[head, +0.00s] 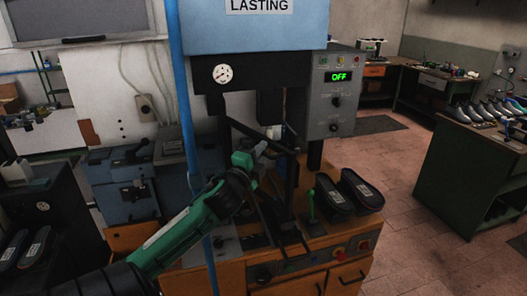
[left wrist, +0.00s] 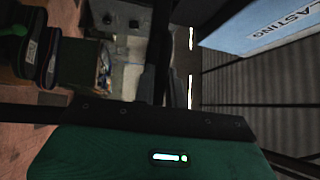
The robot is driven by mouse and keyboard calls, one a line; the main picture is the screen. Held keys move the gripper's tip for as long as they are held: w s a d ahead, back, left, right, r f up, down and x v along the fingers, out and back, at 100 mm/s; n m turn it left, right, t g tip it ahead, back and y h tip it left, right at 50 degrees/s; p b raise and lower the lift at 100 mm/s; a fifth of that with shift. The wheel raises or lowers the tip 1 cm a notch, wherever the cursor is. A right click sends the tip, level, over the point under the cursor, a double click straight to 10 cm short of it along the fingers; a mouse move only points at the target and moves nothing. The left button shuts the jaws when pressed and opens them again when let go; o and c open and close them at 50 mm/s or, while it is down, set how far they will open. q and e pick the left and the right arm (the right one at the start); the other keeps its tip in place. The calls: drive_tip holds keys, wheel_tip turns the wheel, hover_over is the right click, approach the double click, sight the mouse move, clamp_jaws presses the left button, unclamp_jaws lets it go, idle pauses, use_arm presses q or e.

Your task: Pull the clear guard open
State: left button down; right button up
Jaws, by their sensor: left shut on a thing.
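The guard (head: 280,146) is a see-through panel with a thin black frame, on the front of the lasting press. Its frame stands at an angle to the press front; how far it is swung out is hard to tell. My left gripper (head: 262,149) reaches in from the left and is shut on the guard at its frame. The exact grip point is hidden by the gripper. In the left wrist view my fingers (left wrist: 157,85) are close together among dark bars. My right gripper is not in view.
The blue press head (head: 255,30) is above, with a control box (head: 337,105) reading OFF at right. A blue pole (head: 186,90) stands beside my left arm.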

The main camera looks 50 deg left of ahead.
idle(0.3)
use_arm(q)
drive_tip(key=c, duration=1.6)
unclamp_jaws()
drive_tip(key=shift+o, duration=0.7)
drive_tip(key=shift+a, duration=0.1)
